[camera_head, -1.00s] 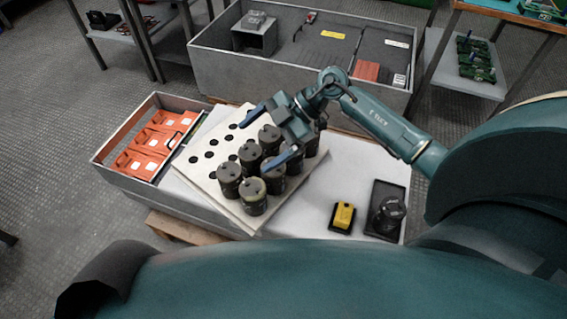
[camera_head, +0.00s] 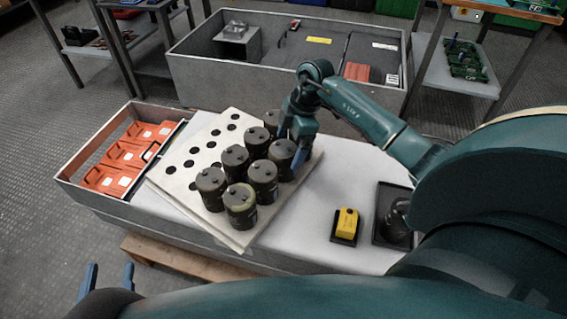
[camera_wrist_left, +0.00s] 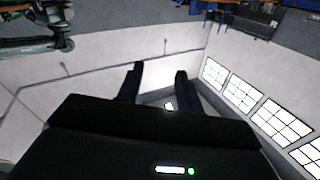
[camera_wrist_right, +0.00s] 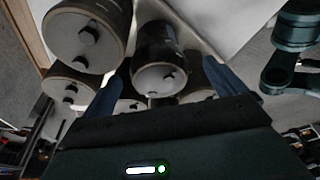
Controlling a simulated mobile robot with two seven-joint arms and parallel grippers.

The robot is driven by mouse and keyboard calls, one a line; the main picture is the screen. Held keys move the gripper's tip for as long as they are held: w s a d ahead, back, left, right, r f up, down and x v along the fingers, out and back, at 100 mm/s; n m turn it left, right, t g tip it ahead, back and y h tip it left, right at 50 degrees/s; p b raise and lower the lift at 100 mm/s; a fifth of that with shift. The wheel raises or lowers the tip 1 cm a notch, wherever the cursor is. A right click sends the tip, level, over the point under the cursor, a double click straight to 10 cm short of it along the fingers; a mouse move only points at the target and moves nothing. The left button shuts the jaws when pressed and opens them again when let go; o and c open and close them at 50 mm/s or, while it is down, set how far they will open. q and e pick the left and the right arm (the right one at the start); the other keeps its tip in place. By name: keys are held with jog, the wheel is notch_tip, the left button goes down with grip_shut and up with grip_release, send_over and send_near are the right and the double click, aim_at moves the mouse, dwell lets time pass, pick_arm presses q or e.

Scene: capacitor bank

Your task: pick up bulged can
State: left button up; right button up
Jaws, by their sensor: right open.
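Several dark cylindrical cans stand upright in the white perforated board (camera_head: 175,168) in the head view. The front can (camera_head: 240,205) has a more olive rim; I cannot tell for sure which can is bulged. My right gripper (camera_head: 293,146) is open at the board's right edge, beside the right-hand can (camera_head: 282,156), and hides part of the cans behind it. In the right wrist view, a dark can (camera_wrist_right: 160,55) appears between the spread fingers, with no visible grip on it. My left gripper (camera_head: 108,277) is open and empty at the lower left, away from the board.
An open tray (camera_head: 72,168) with orange boxes stands left of the board. A yellow device (camera_head: 346,223) and a black tray (camera_head: 385,240) with a dark round object lie to the right. A large grey bin (camera_head: 190,80) stands behind. The white tabletop (camera_head: 345,165) has free room right of the cans.

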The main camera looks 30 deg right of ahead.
jog(key=b+x, duration=0.2)
jog(key=x, duration=0.3)
jog(key=shift+w+a+f, duration=0.15)
jog(key=shift+w, duration=0.05)
jog(key=shift+c, duration=0.2)
jog(key=c, duration=1.4)
